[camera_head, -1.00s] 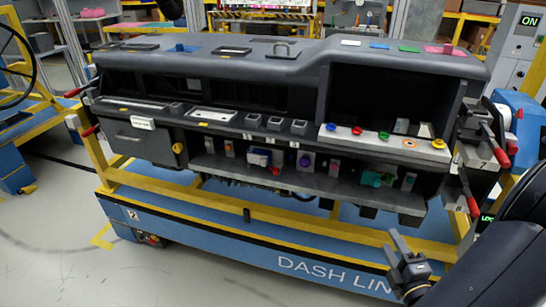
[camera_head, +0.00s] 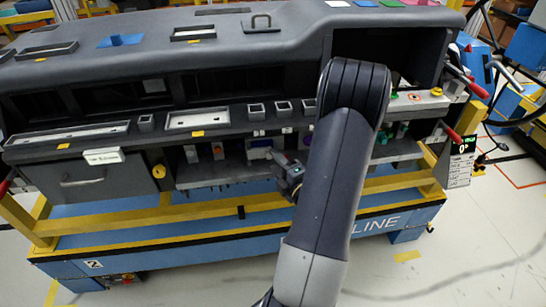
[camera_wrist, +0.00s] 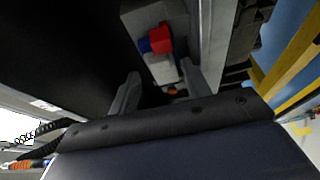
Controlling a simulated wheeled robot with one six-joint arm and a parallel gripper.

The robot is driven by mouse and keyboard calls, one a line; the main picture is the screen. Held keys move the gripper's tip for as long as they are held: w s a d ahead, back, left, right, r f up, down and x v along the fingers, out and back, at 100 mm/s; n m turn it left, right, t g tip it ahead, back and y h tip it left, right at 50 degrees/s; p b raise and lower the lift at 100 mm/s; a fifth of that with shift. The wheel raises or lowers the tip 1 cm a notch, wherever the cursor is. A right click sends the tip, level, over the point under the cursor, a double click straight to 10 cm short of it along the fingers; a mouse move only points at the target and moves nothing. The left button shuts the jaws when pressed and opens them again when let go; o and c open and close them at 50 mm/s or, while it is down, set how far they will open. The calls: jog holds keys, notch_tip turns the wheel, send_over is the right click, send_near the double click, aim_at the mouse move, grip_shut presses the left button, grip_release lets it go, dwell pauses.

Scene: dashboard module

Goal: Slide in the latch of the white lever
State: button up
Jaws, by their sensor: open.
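A pale block (camera_wrist: 138,22) with a red and blue piece (camera_wrist: 157,40) on it shows ahead of my gripper (camera_wrist: 160,78) in the wrist view. I cannot tell the latch apart, nor whether a finger touches anything.
The dashboard module (camera_head: 150,65) stands on a blue and yellow cart (camera_head: 185,250). Small colored parts (camera_head: 217,150) line the lower shelf to the left. A grey drawer (camera_head: 90,182) is at the far left. My arm hides part of the shelf's right side.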

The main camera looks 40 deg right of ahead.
jog(key=shift+w+d, duration=0.2)
jog(key=shift+w, duration=0.8)
jog(key=shift+c, duration=0.4)
jog(key=c, duration=0.7)
jog(key=shift+o, duration=0.2)
